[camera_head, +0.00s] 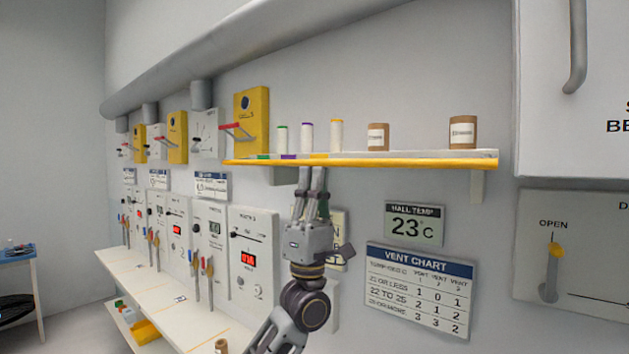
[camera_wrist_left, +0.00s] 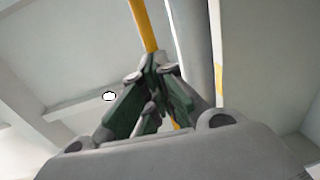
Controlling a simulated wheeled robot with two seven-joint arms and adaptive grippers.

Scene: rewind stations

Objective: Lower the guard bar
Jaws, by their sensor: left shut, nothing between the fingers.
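A yellow bar (camera_head: 400,163) runs along the front edge of the white wall shelf; I take it for the guard bar. My left gripper (camera_head: 317,172) points up from below, with its shut fingertips at or just under the bar's left part. In the left wrist view the yellow bar (camera_wrist_left: 142,25) passes beyond the closed fingertips (camera_wrist_left: 157,68), with nothing held between them. I cannot tell whether the fingertips touch the bar. My right gripper is not in view.
A vent chart (camera_head: 419,287) and a temperature sign (camera_head: 414,223) hang right of my arm. Control panels (camera_head: 253,262) line the wall at left above a white counter (camera_head: 150,290). A lever panel (camera_head: 580,270) is far right.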

